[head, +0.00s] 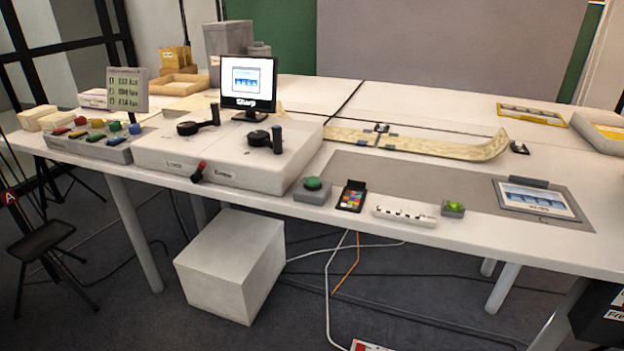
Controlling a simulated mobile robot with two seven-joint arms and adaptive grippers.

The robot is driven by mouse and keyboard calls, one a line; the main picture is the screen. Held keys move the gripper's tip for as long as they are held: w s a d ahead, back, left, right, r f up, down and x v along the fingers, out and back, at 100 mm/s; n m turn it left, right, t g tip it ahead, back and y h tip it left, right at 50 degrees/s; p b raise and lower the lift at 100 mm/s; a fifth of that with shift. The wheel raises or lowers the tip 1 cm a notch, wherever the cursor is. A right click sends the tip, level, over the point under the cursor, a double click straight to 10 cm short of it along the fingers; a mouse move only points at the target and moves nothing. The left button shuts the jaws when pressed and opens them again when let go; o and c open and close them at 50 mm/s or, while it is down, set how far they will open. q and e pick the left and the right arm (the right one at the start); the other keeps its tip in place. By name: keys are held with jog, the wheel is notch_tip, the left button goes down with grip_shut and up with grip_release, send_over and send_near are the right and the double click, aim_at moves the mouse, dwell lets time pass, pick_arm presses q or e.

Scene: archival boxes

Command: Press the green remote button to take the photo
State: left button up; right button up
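A green round button (312,183) sits on a small grey box (312,194) near the front edge of the white table (420,250). It stands just right of a white console with two black cranks. A monitor (248,82) on the console shows a small picture and a word that looks like "Sharp". At the right, a framed picture (536,197) lies on a grey mat (465,192). Neither of my grippers shows in the head view.
Right of the button lie a colour chart (352,196), a white scale bar (404,215) and a small green item (453,207). A panel with several coloured buttons (95,139) stands at the left. A curled strip (430,147) lies behind. A white box (232,265) is on the floor.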

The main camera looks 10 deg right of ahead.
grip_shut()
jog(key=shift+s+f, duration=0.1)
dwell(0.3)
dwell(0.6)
